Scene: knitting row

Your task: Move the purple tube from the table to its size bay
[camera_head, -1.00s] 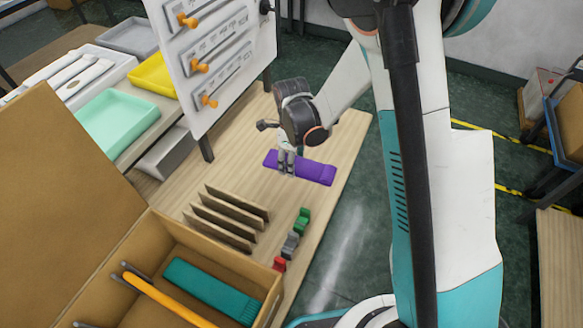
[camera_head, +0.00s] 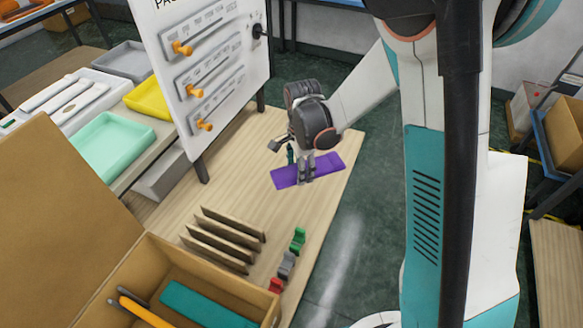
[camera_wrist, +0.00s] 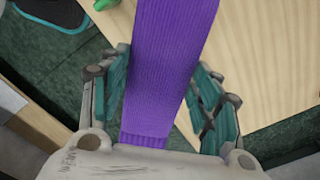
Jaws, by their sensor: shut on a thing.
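The purple tube (camera_head: 329,166) is a flat, ribbed knitted piece held by my gripper (camera_head: 306,178) near the right side of the wooden table (camera_head: 240,170). In the wrist view, the purple tube (camera_wrist: 176,50) passes between the teal-padded fingers of my gripper (camera_wrist: 168,85), which is shut on it. It appears raised off the table, though the height is hard to judge. Upright wooden dividers (camera_head: 222,242) form narrow bays nearer the camera. Green (camera_head: 298,239), grey (camera_head: 287,264) and red (camera_head: 275,286) markers stand at their right ends.
An open cardboard box (camera_head: 150,262) holding a teal piece (camera_head: 208,303) and an orange-handled item (camera_head: 143,312) stands at front left. A white board (camera_head: 212,60) with orange knobs rises behind. Mint (camera_head: 113,145) and yellow (camera_head: 150,98) trays stand left. Table between tube and dividers is clear.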

